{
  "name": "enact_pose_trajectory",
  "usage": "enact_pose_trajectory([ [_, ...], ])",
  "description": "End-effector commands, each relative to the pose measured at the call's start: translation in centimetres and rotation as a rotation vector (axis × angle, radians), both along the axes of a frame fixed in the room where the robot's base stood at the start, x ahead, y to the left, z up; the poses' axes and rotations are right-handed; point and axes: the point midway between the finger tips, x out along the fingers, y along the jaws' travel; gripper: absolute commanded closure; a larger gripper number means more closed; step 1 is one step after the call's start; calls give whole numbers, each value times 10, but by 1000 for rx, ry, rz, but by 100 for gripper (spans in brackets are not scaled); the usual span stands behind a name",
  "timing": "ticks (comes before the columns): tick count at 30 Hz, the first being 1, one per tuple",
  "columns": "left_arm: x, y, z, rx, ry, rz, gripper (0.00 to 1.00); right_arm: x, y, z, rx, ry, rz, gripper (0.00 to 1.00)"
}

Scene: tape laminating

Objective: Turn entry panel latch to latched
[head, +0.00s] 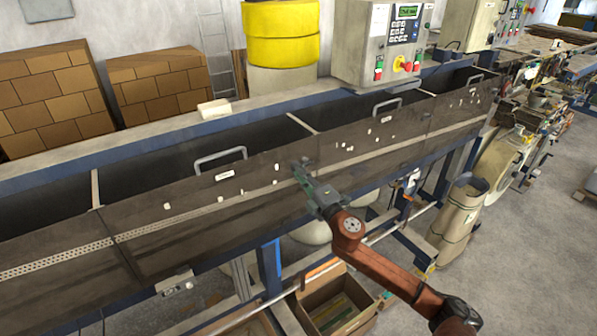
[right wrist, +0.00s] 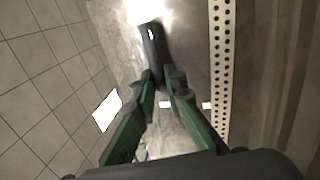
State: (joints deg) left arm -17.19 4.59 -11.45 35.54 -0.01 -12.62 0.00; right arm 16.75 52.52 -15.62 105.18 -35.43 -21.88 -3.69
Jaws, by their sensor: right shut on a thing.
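The entry panel (head: 255,195) is a dark, worn metal cover on the long machine. In the right wrist view a dark, bar-like latch handle (right wrist: 152,48) stands against the panel (right wrist: 187,40). My right gripper (head: 301,170) reaches the panel from the lower right. In the right wrist view its green fingers (right wrist: 164,84) converge at the near end of the dark handle and are shut on it. The fingertips hide part of the latch, and its exact angle is hard to tell in the head view. My left gripper is not in view.
A grab handle (head: 220,158) and small white labels sit on the panels. A perforated strip (head: 60,262) runs along them. A control box (head: 378,45) stands behind. An open cardboard box (head: 335,308) lies below, and a paper sack (head: 458,215) stands to the right.

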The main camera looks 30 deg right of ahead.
Motion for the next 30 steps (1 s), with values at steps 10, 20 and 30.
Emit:
enact_pose_trajectory([
  [10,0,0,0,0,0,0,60,0,0,-2,0,2,1,81],
  [20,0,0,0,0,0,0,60,0,0,-1,1,1,0,71],
  [30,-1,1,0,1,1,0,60,-29,-2,-8,1,3,1,71],
])
